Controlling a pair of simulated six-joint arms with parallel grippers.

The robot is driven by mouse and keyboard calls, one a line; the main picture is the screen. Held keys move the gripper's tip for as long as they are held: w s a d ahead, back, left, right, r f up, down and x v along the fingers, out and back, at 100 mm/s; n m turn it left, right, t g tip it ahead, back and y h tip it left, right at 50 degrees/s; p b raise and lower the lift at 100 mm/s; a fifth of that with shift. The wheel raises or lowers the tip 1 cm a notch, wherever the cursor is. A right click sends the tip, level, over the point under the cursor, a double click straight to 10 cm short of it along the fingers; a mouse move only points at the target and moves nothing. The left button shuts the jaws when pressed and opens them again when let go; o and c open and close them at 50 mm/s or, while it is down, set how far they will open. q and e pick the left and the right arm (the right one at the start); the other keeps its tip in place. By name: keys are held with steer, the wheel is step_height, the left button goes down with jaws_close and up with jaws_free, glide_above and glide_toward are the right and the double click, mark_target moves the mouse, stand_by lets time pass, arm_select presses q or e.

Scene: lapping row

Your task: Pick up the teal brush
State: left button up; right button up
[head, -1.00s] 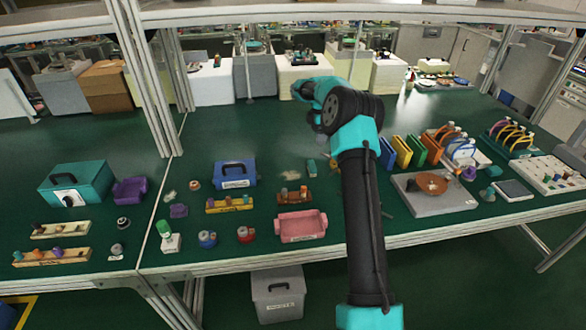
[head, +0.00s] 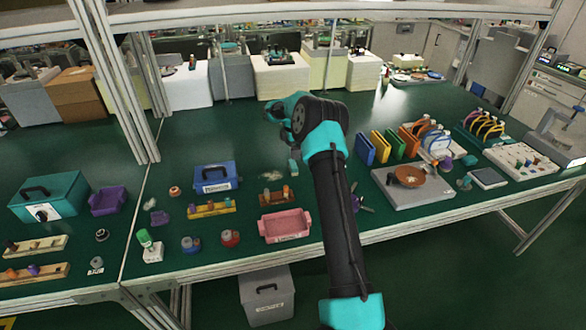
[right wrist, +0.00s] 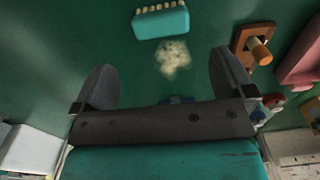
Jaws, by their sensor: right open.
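The teal brush (head: 293,166) lies on the green bench top, behind the pink tray and just left of my right arm. In the right wrist view the brush (right wrist: 161,22) lies at the top, with a row of pale bristles along its upper edge. My right gripper (right wrist: 163,82) is open and empty, its two fingers spread apart. The brush lies beyond the fingertips and is not touched. In the head view my arm hides much of this gripper. My left gripper is not in view.
A pale dust patch (right wrist: 174,57) lies beside the brush. A blue box (head: 216,179) stands to the left, upright coloured plates (head: 381,146) to the right.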

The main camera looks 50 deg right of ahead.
mark_target(293, 163)
steer(key=shift+f, duration=2.35)
steer(key=shift+s+f, duration=0.15)
steer(key=shift+f, duration=2.45)
steer(key=c, duration=0.8)
steer(key=shift+r, duration=0.1)
step_height(293, 163, up, 10)
steer(key=shift+f, duration=0.1)
